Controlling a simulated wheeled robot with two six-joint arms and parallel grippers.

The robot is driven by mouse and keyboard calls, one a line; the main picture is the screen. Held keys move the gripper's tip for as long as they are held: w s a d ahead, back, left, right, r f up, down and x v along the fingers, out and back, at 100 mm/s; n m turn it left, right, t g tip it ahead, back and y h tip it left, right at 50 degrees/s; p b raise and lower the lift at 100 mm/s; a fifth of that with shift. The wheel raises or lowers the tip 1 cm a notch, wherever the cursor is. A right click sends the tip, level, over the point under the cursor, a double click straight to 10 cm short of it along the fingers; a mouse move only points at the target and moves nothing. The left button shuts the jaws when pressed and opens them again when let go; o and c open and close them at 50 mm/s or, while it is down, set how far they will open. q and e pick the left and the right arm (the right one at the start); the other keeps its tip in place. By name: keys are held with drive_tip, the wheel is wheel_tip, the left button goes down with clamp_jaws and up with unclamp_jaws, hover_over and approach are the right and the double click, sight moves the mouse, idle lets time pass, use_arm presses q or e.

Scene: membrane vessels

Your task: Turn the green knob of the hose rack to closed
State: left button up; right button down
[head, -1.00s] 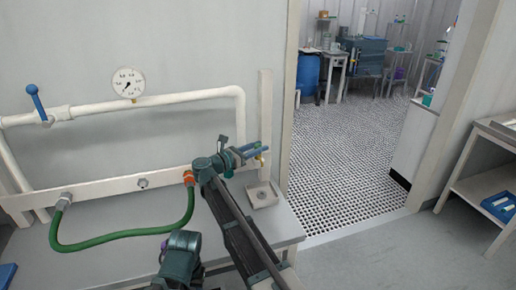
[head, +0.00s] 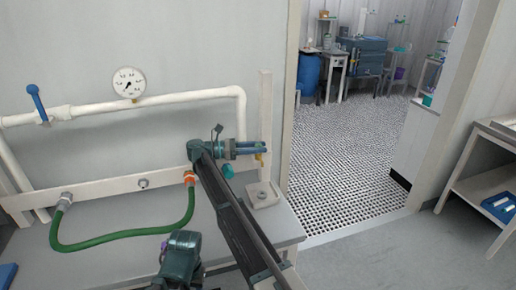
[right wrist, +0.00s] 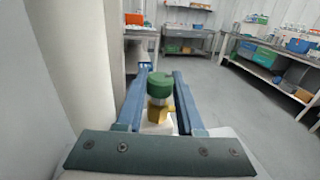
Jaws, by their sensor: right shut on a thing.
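The green knob (right wrist: 159,85) sits on a yellow brass valve body (right wrist: 158,112) in the right wrist view. It stands between the two blue fingers of my right gripper (right wrist: 161,92), which is shut on it. In the head view my right gripper (head: 262,148) is level at the upright post at the right end of the hose rack (head: 110,184). A small yellow part of the valve (head: 259,159) shows below the fingers there. The knob itself is hidden by the fingers in the head view. My left gripper is not in view.
A green hose (head: 120,239) loops along the rack. A pressure gauge (head: 128,83) and a blue-handled valve (head: 37,102) sit on the white pipe above. An open doorway is on the right.

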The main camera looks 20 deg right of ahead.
idle(0.4)
drive_tip(key=c, duration=0.8)
unclamp_jaws()
drive_tip(key=shift+d, duration=0.1)
